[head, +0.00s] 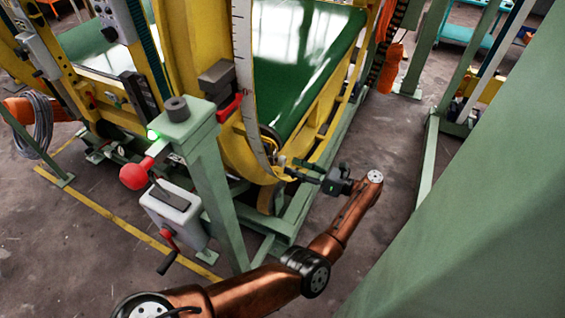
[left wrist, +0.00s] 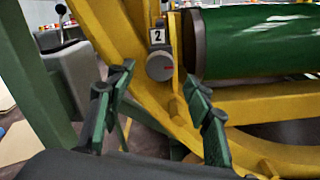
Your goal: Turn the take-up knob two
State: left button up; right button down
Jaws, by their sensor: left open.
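Take-up knob two is a round grey knob (left wrist: 159,67) with a small red mark at its right side. It sits on the yellow frame just under a white plate with the number 2 (left wrist: 157,36). My left gripper (left wrist: 160,80) is open, and its two fingers stand apart to the left and right below the knob in the left wrist view. Nothing is between the fingers, and they appear short of the knob. In the head view my left gripper (head: 294,169) reaches toward the lower end of the yellow frame. I cannot make out the knob clearly there. My right gripper is not in view.
A green belt roller (left wrist: 255,40) lies right of the knob, and a yellow frame (left wrist: 110,35) curves past its left. In the head view a green post (head: 205,160) with a red ball lever (head: 134,176) and a crank box (head: 172,210) stands left of my arm.

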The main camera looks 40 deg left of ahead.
aim_at(284, 163)
pick_arm(q)
jog(key=shift+p+x, duration=0.45)
jog(key=shift+x, duration=1.9)
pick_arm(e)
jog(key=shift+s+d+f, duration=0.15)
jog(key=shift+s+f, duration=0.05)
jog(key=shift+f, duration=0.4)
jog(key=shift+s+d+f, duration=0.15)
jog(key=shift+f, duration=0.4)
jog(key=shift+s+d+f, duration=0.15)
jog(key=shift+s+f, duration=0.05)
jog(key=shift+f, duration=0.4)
pick_arm(q)
jog(key=c, duration=1.2)
jog(key=shift+m, duration=0.4)
